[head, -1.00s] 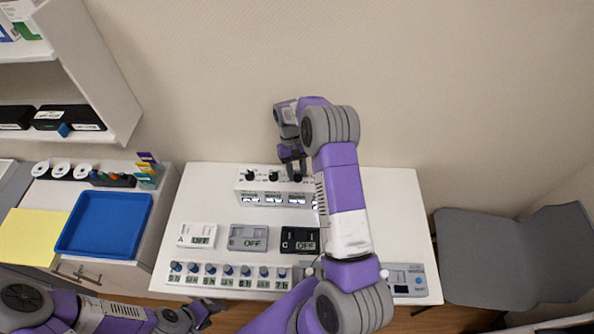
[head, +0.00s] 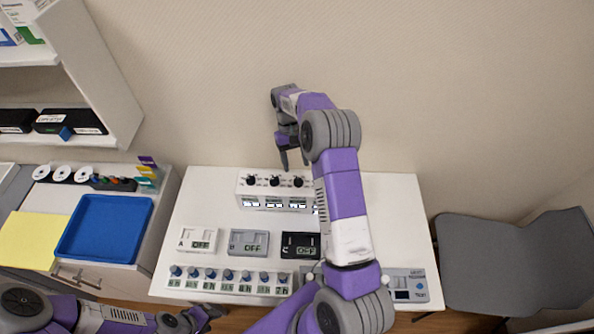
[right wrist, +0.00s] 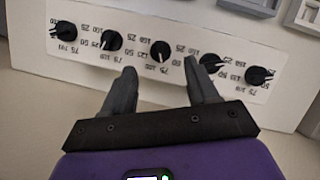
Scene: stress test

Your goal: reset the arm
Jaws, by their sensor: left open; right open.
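My right gripper (head: 293,160) is open and empty, raised above the back edge of a white box with black knobs (head: 245,190) on the white table. In the right wrist view its two fingers (right wrist: 163,92) are apart, with the knob panel (right wrist: 135,63) beyond them. No knob is between the fingers as far as I can see. My right arm (head: 347,200) reaches over the table and hides the right part of the box. My left gripper (head: 208,314) is open and low at the table's front left edge, holding nothing visible.
Three switch boxes, A (head: 198,240), B (head: 249,243) and C (head: 300,246), stand in front of the knob box. A row of small knobs (head: 228,280) runs along the table's front. A blue tray (head: 104,228) lies on the left cabinet. A grey chair (head: 490,258) stands at right.

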